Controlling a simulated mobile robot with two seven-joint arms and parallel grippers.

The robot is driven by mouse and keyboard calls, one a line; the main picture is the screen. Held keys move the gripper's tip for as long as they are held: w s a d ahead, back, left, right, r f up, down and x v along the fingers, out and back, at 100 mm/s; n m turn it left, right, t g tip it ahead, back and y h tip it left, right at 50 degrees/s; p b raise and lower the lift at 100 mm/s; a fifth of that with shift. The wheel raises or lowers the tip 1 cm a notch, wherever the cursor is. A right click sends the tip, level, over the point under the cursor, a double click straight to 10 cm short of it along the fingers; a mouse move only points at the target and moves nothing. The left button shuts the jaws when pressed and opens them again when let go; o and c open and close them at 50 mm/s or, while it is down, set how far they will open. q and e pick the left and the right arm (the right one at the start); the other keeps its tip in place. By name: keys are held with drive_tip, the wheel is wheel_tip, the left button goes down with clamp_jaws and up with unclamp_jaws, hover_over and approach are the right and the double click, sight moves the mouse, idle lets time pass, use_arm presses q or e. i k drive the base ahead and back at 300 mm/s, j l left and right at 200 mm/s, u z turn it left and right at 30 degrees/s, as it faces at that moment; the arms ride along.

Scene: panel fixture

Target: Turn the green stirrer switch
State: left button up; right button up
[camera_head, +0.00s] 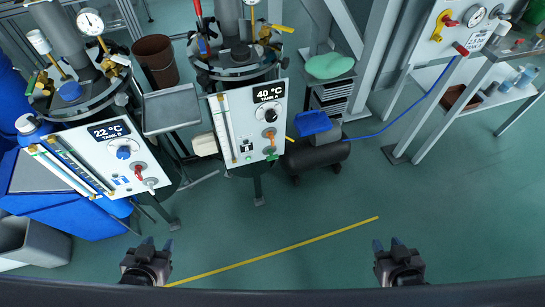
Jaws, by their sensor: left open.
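The white tank A panel (246,122) stands upright at the centre, with a 40 °C display. Near its lower right edge is a small green part (271,157); it is too small to tell if this is the stirrer switch. The tank B panel (105,155) at left shows 22 °C and has a blue knob (123,152). My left gripper (157,243) is open and empty at the lower left. My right gripper (387,243) looks open and empty at the lower right. Both are well apart from the panels.
A yellow floor line (280,251) runs between the grippers. A grey bin (35,241) and a blue crate (75,210) stand at left. A black cylinder (317,156) lies right of tank A. A white bench (475,88) stands at upper right. The floor before the panels is clear.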

sight(271, 157)
drive_tip(key=i+l, duration=0.1)
drive_tip(key=l, duration=0.45)
drive_tip(key=i+l, duration=0.1)
drive_tip(key=l, duration=0.4)
drive_tip(key=i+l+u, duration=0.1)
drive_tip(key=l, duration=0.45)
drive_tip(key=i+l, duration=0.1)
drive_tip(key=l, duration=0.45)
